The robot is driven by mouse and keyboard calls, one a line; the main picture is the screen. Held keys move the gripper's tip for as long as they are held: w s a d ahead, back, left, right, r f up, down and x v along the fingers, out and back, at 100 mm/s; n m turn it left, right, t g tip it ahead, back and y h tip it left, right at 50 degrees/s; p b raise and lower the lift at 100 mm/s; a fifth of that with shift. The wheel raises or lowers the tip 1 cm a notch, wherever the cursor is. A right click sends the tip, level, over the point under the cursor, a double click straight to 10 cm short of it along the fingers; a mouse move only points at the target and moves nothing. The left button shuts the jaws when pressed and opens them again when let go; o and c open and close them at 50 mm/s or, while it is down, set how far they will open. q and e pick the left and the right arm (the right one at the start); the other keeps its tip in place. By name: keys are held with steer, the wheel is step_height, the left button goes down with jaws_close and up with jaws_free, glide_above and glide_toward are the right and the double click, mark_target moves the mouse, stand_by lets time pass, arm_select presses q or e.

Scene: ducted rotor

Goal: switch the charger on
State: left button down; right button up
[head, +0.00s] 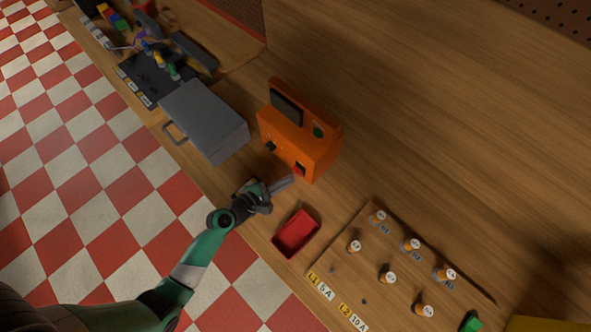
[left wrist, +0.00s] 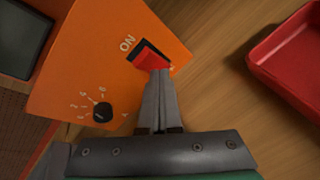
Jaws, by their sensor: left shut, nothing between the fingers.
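The orange charger (head: 300,135) stands on the wooden bench, with a dark screen and a green spot on its sloped top. In the left wrist view, its orange front (left wrist: 85,60) shows a red rocker switch (left wrist: 150,58) in a black frame, with "ON" printed beside it. A black knob (left wrist: 102,112) with a number scale sits on the same face. My left gripper (head: 288,182) is shut and empty. In the left wrist view its fingertips (left wrist: 159,74) are at the red switch and overlap its edge; I cannot tell whether they touch. My right gripper is not in view.
A red tray (head: 296,234) lies close to my left gripper. A grey case (head: 205,120) with a handle stands left of the charger. A wooden board (head: 385,255) with several labelled fuses lies at right. The bench behind the charger is clear.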

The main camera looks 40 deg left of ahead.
arm_select(q)
steer(key=shift+w+r, duration=0.1)
stand_by(0.7)
steer(key=shift+w, duration=0.3)
steer(key=shift+w+r+p, duration=0.25)
steer(key=shift+w+p, duration=0.15)
steer(key=shift+p, duration=0.1)
stand_by(0.6)
steer(key=shift+s, duration=0.1)
steer(key=shift+s+f+b, duration=0.3)
steer(key=shift+s+f, duration=0.05)
steer(key=shift+s, duration=0.35)
steer(key=shift+s+a+f+b, duration=0.1)
steer(key=shift+s+f+b, duration=0.25)
steer(key=shift+s, duration=0.3)
steer(key=shift+s+d+f+b, duration=0.1)
steer(key=shift+s+f+b, duration=0.25)
steer(key=shift+s, duration=0.3)
steer(key=shift+s+a+f+b, duration=0.1)
steer(key=shift+s+f+b, duration=0.25)
steer(key=shift+s, duration=0.65)
